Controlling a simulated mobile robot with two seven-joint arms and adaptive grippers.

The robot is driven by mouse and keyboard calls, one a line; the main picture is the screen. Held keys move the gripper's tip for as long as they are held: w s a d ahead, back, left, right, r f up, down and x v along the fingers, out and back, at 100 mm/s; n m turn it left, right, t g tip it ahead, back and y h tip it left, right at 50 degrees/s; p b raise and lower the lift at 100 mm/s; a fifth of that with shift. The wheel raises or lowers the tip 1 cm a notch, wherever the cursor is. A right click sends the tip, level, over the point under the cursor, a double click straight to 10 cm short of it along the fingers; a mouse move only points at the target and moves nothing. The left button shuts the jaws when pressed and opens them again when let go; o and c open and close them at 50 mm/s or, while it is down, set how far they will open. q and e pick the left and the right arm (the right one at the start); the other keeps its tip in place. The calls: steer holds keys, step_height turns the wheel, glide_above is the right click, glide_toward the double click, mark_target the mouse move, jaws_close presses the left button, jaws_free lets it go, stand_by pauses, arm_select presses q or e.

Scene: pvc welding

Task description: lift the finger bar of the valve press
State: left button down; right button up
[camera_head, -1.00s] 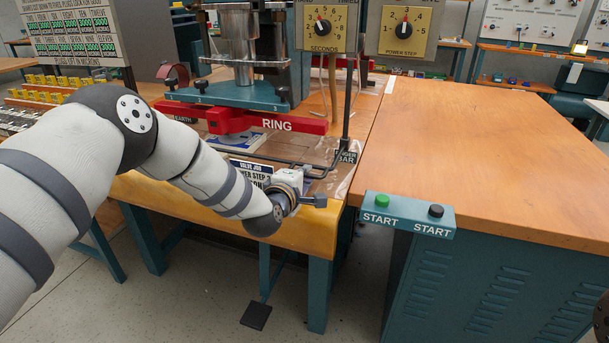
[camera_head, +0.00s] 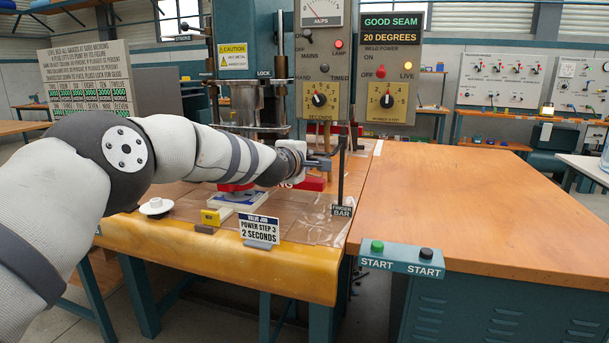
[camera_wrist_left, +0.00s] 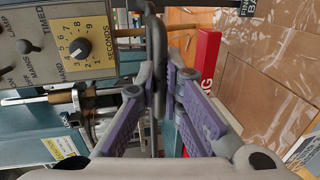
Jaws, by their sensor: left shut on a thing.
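My left gripper (camera_head: 325,162) is at the front of the valve press (camera_head: 262,95), in front of its ring head and below the dial panel. In the left wrist view its fingers (camera_wrist_left: 160,82) are closed on the dark finger bar (camera_wrist_left: 155,50), which passes between the fingertips. In the head view my left arm and wrist hide most of the bar. The upright dark rod (camera_head: 341,175) stands just right of the gripper, above the FINGER BAR label (camera_head: 342,211). The red RING part (camera_head: 312,183) is below the gripper, partly covered. My right gripper is not in view.
The press table (camera_head: 300,258) holds a white round part (camera_head: 156,208), a yellow block (camera_head: 211,217) and a VALVE JOB sign (camera_head: 259,229). A START button box (camera_head: 403,259) sits at the front edge of the wide, clear wooden bench (camera_head: 490,210) on the right.

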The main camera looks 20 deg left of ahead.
arm_select(q)
steer(key=shift+r, duration=0.15)
steer(key=c, duration=1.7)
jaws_free()
steer(key=v, duration=1.2)
